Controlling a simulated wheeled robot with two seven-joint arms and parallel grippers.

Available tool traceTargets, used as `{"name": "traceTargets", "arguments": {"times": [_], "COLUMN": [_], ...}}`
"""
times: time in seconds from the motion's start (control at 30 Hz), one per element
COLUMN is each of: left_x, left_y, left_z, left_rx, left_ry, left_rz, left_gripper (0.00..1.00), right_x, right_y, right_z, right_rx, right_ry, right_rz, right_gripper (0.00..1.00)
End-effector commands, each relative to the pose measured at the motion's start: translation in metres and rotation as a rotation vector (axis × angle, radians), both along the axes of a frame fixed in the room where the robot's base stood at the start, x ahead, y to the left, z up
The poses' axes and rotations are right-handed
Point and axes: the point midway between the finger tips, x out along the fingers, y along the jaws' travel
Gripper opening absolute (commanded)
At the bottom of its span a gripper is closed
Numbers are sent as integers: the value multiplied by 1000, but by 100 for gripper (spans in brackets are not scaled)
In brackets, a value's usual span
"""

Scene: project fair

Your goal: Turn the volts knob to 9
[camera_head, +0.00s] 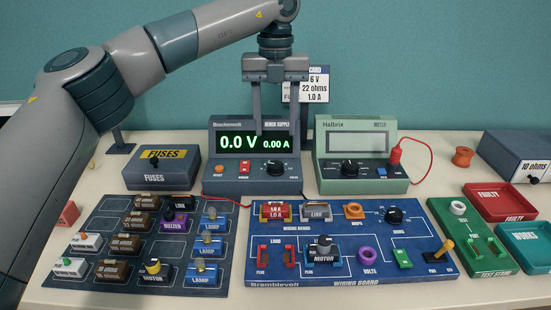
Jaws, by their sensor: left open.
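The bench supply (225,172) stands at the back middle of the table. Its green display (238,142) reads 0.0 V and 0.00 A. The volts knob (275,168) is a black round dial on the right of its lower front panel; I cannot read its scale. My left gripper (280,134) points down over the right part of the supply, above the knob. Its fingers are apart with nothing between them, and one partly overlaps the display area. The fingers appear clear of the knob. My right gripper is not in view.
A green meter (361,177) with a red plug stands just right of the supply. A fuses box (140,178) stands to its left. A card (318,75) is partly hidden behind my gripper. The blue wiring board (345,275) and a dark parts mat (100,220) lie in front.

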Motion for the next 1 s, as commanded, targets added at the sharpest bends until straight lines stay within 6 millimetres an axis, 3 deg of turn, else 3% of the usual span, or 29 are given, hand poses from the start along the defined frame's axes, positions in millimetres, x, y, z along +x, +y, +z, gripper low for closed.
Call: {"name": "traceTargets", "arguments": {"times": [0.3,0.5,0.7,1.0], "left_x": [0,0,0,0], "left_y": [1,0,0,0], "left_z": [-58,-83,-95,-96], "left_rx": [1,1,1,1], "left_ry": [2,2,0,0], "left_rz": [-1,0,0,0], "left_gripper": [48,48,48,48], "right_x": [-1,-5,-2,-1], "right_y": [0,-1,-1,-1], "right_z": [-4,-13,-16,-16], "right_rx": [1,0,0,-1], "right_ry": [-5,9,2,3], "right_rz": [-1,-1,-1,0], "right_gripper": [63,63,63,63]}}
